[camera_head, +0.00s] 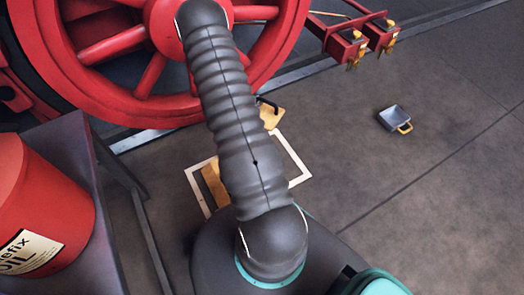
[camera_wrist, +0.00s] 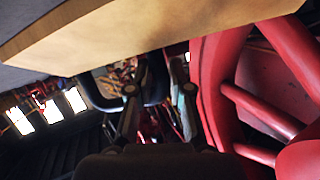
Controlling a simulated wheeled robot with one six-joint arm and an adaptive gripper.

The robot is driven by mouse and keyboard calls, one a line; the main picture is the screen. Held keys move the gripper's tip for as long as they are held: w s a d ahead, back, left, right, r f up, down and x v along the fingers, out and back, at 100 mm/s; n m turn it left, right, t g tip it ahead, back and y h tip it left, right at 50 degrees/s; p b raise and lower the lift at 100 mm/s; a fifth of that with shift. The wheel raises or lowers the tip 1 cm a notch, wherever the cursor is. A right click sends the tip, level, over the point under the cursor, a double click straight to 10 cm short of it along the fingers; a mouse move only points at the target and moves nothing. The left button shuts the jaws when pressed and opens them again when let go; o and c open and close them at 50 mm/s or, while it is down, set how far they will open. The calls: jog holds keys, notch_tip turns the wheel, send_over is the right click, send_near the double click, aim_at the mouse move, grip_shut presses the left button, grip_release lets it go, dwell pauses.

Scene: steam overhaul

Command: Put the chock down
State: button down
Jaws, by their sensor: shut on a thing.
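A yellow-tan chock (camera_wrist: 160,32) fills the top of the wrist view, broad face toward the camera, right up against my gripper (camera_wrist: 160,92). My gripper is shut on it; the exact contact is dark and hard to make out. In the head view my arm covers my gripper. A yellow block with a dark handle (camera_head: 271,117) shows right of my arm, near the red wheel. Another yellow-tan piece (camera_head: 213,184) shows left of my arm, inside a white square outline (camera_head: 297,160) on the floor. I cannot tell which of these is the held chock.
The large red wheel (camera_head: 147,75) stands just behind the outline, with a rail at its foot. A red oil drum (camera_head: 38,205) stands on a dark stand at left.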

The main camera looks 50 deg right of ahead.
jog(key=s+d+f+m+g+y, duration=0.1)
jog(key=s+d+f+m+g, duration=0.1)
jog(key=s+d+m+g, duration=0.3)
jog(key=s+d+f+m+g, duration=0.1)
jog(key=s+f+g, duration=0.1)
jog(key=s, duration=0.6)
jog(key=shift+g, duration=0.3)
jog(key=shift+w+a+f+b, duration=0.45)
jog(key=shift+w+a+f, duration=0.45)
jog(key=shift+a+f, duration=1)
jog(key=shift+w+a+f+b, duration=0.4)
jog(key=shift+w+a+f, duration=0.5)
jog(key=shift+a+f, duration=0.9)
jog(key=shift+w+a+f+b, duration=0.45)
jog(key=shift+w+a+f, duration=0.45)
jog(key=shift+a+f, duration=1)
jog(key=c, duration=1.1)
grip_release()
jog(key=shift+d+f, duration=0.2)
jog(key=shift+d, duration=0.05)
